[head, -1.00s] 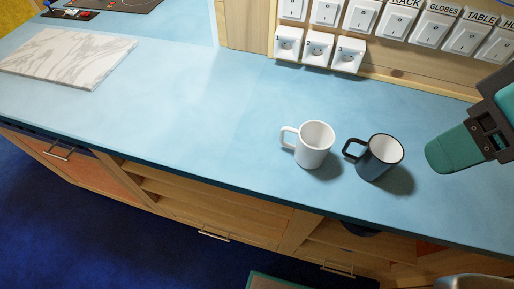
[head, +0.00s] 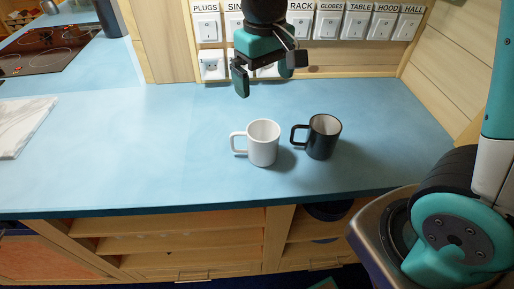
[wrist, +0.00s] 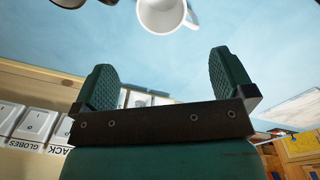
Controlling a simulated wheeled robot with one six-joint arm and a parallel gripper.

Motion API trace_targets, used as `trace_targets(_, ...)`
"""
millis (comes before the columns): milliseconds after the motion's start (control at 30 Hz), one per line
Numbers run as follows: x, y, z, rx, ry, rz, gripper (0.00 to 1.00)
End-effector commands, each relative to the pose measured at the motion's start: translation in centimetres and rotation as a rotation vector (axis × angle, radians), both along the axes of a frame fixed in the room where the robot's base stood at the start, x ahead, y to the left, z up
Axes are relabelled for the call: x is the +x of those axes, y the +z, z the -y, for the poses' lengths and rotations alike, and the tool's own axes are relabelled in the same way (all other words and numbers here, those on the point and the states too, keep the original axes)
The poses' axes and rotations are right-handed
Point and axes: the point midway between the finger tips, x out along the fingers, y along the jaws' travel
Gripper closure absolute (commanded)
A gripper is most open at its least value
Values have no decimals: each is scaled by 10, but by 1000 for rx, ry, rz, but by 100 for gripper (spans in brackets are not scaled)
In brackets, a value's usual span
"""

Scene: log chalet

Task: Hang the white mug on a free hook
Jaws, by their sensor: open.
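The white mug (head: 264,144) stands upright on the blue counter (head: 130,140), its handle pointing left in the head view. In the wrist view the white mug (wrist: 160,14) is cut off by the top edge, beyond the fingertips, with its handle to the right. My gripper (head: 264,80) is open and empty, above the counter and behind the white mug, apart from it. Its two teal fingers (wrist: 162,70) are spread wide in the wrist view. No hook shows in these frames.
A black mug (head: 324,138) with a pale inside stands just right of the white mug, handle toward it. Switches and sockets (head: 210,66) line the back wall behind my gripper. A marble board (head: 22,125) lies at left, and a hob (head: 45,50) is beyond. The counter left of the mugs is clear.

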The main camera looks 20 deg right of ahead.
Motion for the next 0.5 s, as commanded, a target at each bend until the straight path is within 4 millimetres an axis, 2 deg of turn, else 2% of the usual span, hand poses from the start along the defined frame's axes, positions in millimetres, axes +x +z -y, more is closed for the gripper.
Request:
trace_targets(300, -1, -69, 2, -2, 1, -8, 0)
trace_targets(500, 0, -103, 3, -1, 1, -4, 0)
